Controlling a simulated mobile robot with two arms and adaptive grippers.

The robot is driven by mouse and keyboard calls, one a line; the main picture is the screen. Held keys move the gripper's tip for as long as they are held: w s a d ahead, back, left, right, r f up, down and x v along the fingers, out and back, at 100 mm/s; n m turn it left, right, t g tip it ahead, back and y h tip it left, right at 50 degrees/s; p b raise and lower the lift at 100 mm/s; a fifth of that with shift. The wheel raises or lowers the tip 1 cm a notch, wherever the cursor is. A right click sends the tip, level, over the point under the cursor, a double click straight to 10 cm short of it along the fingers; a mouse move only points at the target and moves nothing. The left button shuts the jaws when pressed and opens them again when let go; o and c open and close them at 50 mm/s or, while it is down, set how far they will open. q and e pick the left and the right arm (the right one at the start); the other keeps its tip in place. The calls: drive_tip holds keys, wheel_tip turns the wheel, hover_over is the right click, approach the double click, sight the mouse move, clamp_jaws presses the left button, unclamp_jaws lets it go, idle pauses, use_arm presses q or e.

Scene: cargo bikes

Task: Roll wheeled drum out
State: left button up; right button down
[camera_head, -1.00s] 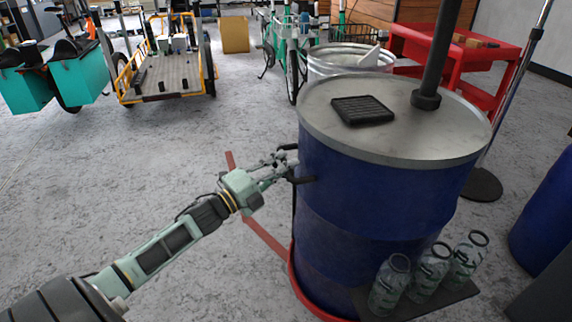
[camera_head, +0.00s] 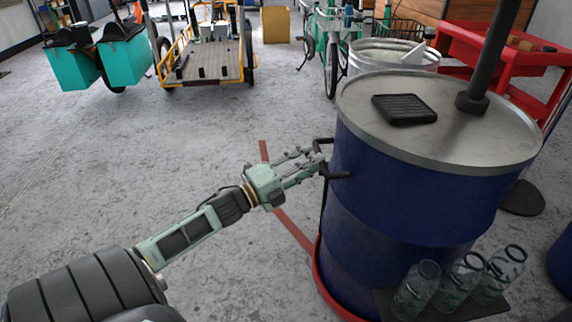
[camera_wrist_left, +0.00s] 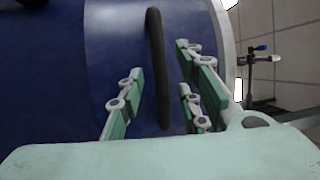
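The blue drum (camera_head: 400,215) with a grey lid (camera_head: 450,125) stands upright at the right of the head view, on a red base ring (camera_head: 335,295). A black handle (camera_head: 335,174) sticks out from its left side. My left gripper (camera_head: 312,165) is at this handle, its fingers pointing at the drum. In the left wrist view the handle (camera_wrist_left: 157,65) runs between the spread fingers (camera_wrist_left: 158,95), with gaps on both sides. The drum's blue wall (camera_wrist_left: 60,90) fills the left of that view. My right gripper is out of view.
A black tray (camera_head: 404,109) and a dark post (camera_head: 490,50) are on the lid. Glass bottles (camera_head: 462,278) stand on a low dark shelf at the drum's front. A metal drum (camera_head: 385,62) and red cart (camera_head: 500,55) stand behind. Floor to the left is clear, cargo bikes (camera_head: 205,60) beyond.

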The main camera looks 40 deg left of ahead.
use_arm(q)
drive_tip(key=v, duration=0.8)
drive_tip(key=shift+s+a, duration=0.15)
drive_tip(key=shift+s, duration=0.2)
drive_tip(key=shift+f, duration=0.1)
